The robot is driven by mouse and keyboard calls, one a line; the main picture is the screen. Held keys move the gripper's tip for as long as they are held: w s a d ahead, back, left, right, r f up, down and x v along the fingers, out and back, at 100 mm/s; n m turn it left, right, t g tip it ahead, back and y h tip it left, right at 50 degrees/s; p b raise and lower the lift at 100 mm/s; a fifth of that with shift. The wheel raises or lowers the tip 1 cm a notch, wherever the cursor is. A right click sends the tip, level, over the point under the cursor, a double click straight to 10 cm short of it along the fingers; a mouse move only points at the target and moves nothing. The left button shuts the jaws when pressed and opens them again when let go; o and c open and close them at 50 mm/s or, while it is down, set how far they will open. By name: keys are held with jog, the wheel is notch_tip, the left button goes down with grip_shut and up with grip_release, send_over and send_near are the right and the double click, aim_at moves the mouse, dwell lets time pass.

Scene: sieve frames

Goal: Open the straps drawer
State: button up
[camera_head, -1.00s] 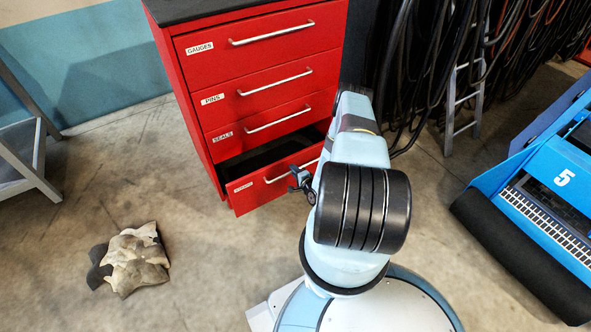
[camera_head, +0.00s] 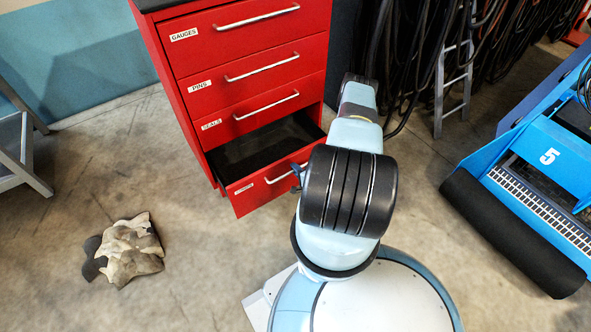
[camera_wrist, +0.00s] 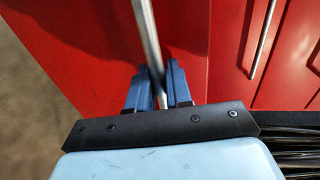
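The red bottom drawer (camera_head: 262,197) of the cabinet is pulled out, and its dark, empty-looking inside shows from above. Its small white label is too small to read; the drawers above read GAUGES, PINS and SEALS. In the head view my gripper is mostly hidden behind my arm, with a bit of blue at the handle. In the wrist view the blue fingers of my gripper (camera_wrist: 159,88) sit close on both sides of the handle bar (camera_wrist: 147,35), shut on it.
The red cabinet (camera_head: 161,74) has three shut drawers above. A crumpled cloth (camera_head: 130,250) lies on the floor at left. A blue machine marked 5 (camera_head: 540,165) stands at right. A ladder (camera_head: 455,85) and hanging hoses are behind. Floor before the drawer is clear.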

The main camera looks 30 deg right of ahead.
jog(key=shift+o, duration=1.3)
jog(key=shift+a+f, duration=0.2)
jog(key=shift+a, duration=0.1)
jog(key=shift+d, duration=0.15)
jog(key=shift+r, duration=0.1)
jog(key=shift+s, duration=0.3)
jog(key=s+r, duration=0.2)
jog(key=s, duration=1.1)
jog(key=shift+d+r, duration=0.2)
jog(key=shift+r, duration=0.1)
